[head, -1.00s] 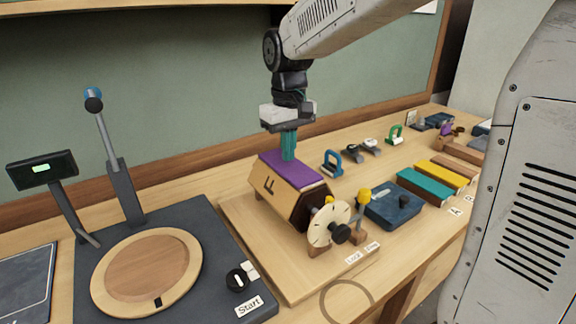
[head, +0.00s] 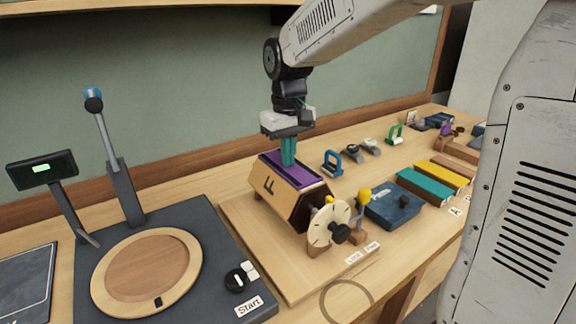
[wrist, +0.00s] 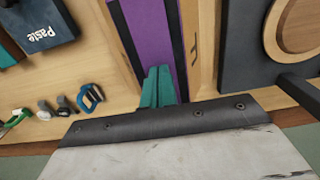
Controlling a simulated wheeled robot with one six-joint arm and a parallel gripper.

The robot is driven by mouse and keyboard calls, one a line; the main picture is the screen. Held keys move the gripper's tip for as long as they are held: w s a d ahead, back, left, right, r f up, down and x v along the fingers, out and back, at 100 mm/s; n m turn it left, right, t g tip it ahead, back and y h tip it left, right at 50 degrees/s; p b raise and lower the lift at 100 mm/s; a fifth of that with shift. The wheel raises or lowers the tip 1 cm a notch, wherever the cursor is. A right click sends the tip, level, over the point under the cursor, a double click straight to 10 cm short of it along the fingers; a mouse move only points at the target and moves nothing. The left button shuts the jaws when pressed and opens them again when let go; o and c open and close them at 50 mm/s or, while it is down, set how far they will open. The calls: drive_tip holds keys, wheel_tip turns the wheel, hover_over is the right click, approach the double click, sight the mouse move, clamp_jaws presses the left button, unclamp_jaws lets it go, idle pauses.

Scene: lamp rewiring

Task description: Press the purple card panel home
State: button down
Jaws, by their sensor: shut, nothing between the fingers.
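The purple card panel (head: 298,172) lies on the top face of a wooden drum-like body (head: 283,196) marked "F". Dark strips show along the panel's long edges, and it looks sunk slightly into the top face. My gripper (head: 288,163) points down with its teal fingers shut and empty. The fingertips are on or just over the panel toward its back end; exact contact is hard to tell. In the wrist view the panel (wrist: 150,32) runs away from the shut fingers (wrist: 157,85), with a dark strip on each side.
A pale dial (head: 329,226) with a black knob stands at the body's front end, beside a yellow-knobbed lever (head: 364,194). A blue box (head: 394,206), blue clamp (head: 332,164) and teal block (head: 424,183) lie right. A dark turntable base (head: 200,225) stands left.

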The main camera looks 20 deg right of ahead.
sight(293, 170)
idle(0.3)
drive_tip(key=shift+r, duration=3.5)
drive_tip(key=shift+s+d+f+g, duration=0.1)
drive_tip(key=shift+s+f+g, duration=0.2)
drive_tip(key=shift+s+f, duration=0.85)
drive_tip(key=s+d+f+m+t, duration=0.1)
drive_tip(key=s+f, duration=0.1)
drive_tip(key=s, duration=1)
drive_tip(key=s+d+f+m+t, duration=0.1)
drive_tip(key=s+f, duration=0.1)
drive_tip(key=s, duration=1.1)
drive_tip(key=shift+d+f, duration=0.15)
drive_tip(key=shift+d, duration=0.15)
